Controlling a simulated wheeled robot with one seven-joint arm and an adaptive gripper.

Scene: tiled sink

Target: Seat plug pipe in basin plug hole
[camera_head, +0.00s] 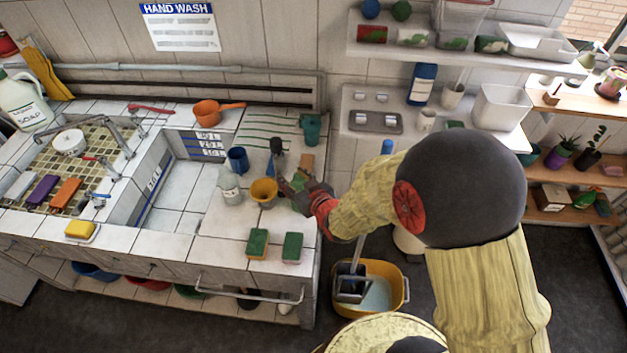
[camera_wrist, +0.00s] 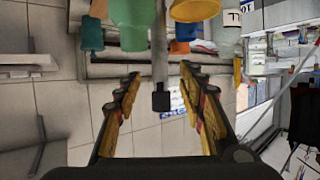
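An upright grey pipe with a dark square top (camera_head: 277,146), which looks like the plug pipe, stands on the tiled counter. In the wrist view, the pipe (camera_wrist: 160,52) hangs from the picture's top, its dark end between my finger lines. My gripper (camera_head: 285,184) is beside it over the counter. In the wrist view my gripper (camera_wrist: 161,75) is open, with a finger on each side and clear gaps; I cannot tell the depth distance. The tiled basin (camera_head: 178,196) lies left of the pipe. I cannot make out its plug hole.
Two green sponges (camera_head: 258,243) lie at the front edge. A yellow mop bucket (camera_head: 386,286) stands on the floor.

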